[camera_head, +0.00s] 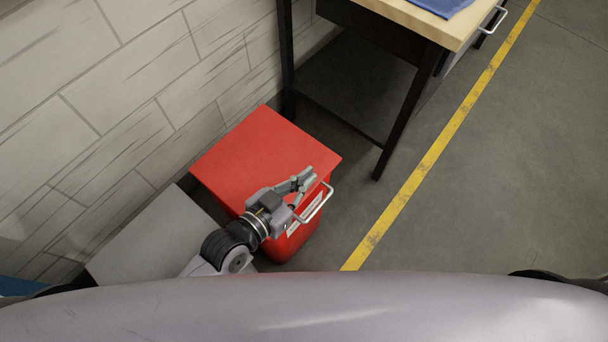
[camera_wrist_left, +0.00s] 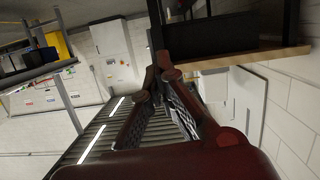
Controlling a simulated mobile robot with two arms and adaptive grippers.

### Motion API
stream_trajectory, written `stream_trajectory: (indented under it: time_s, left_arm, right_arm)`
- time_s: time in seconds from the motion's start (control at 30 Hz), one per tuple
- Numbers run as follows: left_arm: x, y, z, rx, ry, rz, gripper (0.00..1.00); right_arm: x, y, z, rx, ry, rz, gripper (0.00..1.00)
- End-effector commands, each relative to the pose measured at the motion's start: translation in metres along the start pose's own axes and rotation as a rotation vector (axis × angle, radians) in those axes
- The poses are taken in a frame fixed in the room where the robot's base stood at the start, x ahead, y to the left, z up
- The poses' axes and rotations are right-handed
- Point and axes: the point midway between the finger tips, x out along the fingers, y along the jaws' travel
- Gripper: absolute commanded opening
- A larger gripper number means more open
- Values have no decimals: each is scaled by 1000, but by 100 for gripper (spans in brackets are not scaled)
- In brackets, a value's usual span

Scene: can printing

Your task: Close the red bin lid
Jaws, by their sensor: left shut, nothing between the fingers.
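The red bin (camera_head: 293,240) stands on the floor against the block wall. Its flat red lid (camera_head: 245,150) lies over the top and looks down on the bin. A pale metal handle (camera_head: 318,205) sticks out at the lid's front edge, above a white label. My left gripper (camera_head: 306,180) is over the lid's front right part, close to the handle, with its fingers shut and empty. I cannot tell whether it touches the lid. In the left wrist view its fingers (camera_wrist_left: 162,78) come together, and the bin is not seen there. My right gripper is not in view.
A grey box-like surface (camera_head: 150,240) is beside the bin on the left. A wood-topped workbench (camera_head: 430,25) with dark legs stands behind it to the right. A yellow floor line (camera_head: 430,155) runs past on the right, with clear floor beyond.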

Motion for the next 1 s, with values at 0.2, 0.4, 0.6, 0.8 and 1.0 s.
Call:
stream_trajectory:
  time_s: [0.2,0.4,0.6,0.8,1.0]
  left_arm:
    - [0,0,-1,-1,0,0,0]
    - [-6,1,-25,-1,4,0,0]
    - [-15,3,-64,-1,5,0,0]
    - [-22,4,-90,0,2,0,0]
    - [-24,4,-97,-1,0,-1,0]
  right_arm:
    - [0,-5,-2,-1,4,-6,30]
    - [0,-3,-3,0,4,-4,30]
    - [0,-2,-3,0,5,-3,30]
    - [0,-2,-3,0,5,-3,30]
    - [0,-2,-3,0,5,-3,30]
